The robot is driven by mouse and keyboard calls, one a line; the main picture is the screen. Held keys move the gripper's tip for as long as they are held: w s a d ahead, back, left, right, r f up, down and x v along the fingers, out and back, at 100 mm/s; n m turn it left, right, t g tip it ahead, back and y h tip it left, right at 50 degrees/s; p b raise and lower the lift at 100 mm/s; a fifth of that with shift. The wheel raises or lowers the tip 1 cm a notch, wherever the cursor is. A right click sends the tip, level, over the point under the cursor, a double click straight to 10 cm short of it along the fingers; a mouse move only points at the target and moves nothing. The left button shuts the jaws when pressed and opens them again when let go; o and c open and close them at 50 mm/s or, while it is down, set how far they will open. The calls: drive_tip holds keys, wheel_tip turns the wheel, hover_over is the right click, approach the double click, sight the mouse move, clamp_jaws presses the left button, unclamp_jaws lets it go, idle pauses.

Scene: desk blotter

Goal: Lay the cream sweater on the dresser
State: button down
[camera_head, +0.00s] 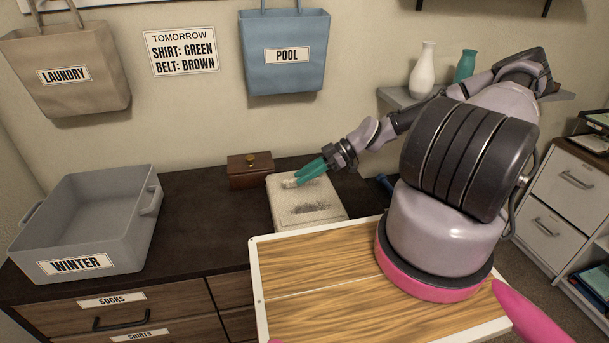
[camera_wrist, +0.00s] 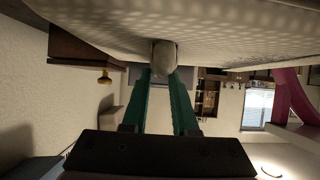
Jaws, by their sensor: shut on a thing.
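The cream sweater (camera_head: 308,203) is folded into a flat block, with a dark speckled patch near its front edge. It is over the middle of the dark dresser top (camera_head: 190,215) and looks to lie flat there; I cannot tell whether its underside fully touches. My gripper (camera_head: 294,181) reaches in from the right, its teal fingers shut on a small pale fold at the sweater's far left part. In the wrist view, the fingers pinch this whitish lump (camera_wrist: 164,58), and the sweater's textured surface (camera_wrist: 225,25) fills the top.
A grey bin labelled WINTER (camera_head: 90,220) stands on the dresser's left. A small wooden box (camera_head: 250,172) sits just behind the sweater. LAUNDRY (camera_head: 70,75) and POOL (camera_head: 285,50) bags hang on the wall. Dresser top between bin and sweater is clear.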

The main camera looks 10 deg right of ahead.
drive_tip(key=c, duration=0.7)
unclamp_jaws()
